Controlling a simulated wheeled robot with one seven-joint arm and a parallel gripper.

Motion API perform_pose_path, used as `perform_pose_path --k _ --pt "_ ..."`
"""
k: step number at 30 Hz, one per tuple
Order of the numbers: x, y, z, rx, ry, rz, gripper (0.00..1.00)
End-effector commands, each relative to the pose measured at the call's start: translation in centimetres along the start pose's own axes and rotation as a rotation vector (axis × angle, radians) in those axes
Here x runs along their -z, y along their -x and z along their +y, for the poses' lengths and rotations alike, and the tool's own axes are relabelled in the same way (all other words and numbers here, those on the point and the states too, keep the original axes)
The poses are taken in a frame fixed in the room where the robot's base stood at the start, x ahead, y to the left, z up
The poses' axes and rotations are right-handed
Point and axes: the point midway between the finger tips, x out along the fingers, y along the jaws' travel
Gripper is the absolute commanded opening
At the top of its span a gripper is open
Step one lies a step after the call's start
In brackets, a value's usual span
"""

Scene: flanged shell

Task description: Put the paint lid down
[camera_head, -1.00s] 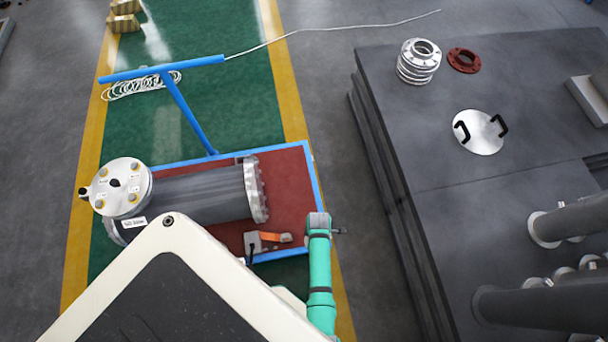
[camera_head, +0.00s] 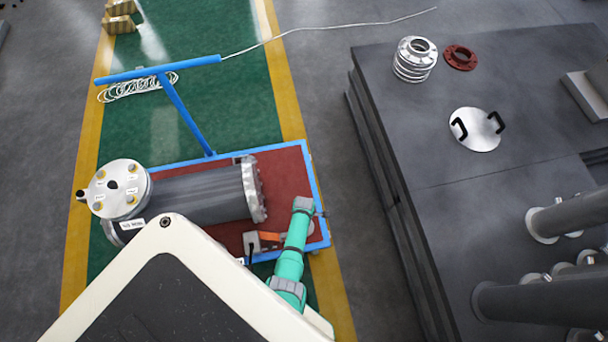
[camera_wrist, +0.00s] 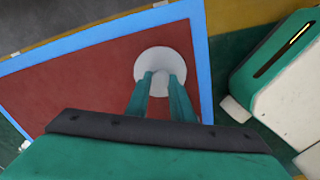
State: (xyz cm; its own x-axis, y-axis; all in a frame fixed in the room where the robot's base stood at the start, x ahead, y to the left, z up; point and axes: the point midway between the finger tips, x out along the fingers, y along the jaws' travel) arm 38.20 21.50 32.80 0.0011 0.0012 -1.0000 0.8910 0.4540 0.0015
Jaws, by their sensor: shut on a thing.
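In the wrist view, my gripper (camera_wrist: 161,82) has its two green fingers closed on the paint lid (camera_wrist: 158,56), a round whitish disc. Part of the lid's near side is hidden by the fingers. The lid is over the red bed of a blue-framed cart (camera_wrist: 85,75), near its blue edge. I cannot tell whether it touches the bed. In the head view, my green arm reaches over the right end of the cart (camera_head: 286,180).
A grey flanged cylinder (camera_head: 205,195) lies on the cart, with an orange-and-grey tool (camera_head: 266,240) beside it. A dark table (camera_head: 400,120) at right holds a handled round plate (camera_head: 476,130), a stacked flange (camera_head: 415,60) and a red ring (camera_head: 460,57). Red bed around the lid is clear.

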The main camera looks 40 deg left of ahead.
Motion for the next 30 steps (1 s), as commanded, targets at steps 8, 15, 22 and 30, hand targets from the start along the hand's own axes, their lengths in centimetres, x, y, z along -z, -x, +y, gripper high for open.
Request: perform_pose_path --k 8,15,22,30 --pt "-0.1 -2.4 -0.1 0.001 -0.004 0.001 0.0" --pt "-0.2 -2.6 -0.1 0.001 0.001 -0.001 0.0" --pt "-0.1 -3.0 -0.1 0.001 -0.002 0.0 0.0" --pt "-0.1 -3.5 -0.1 0.001 0.0 -0.001 0.33"
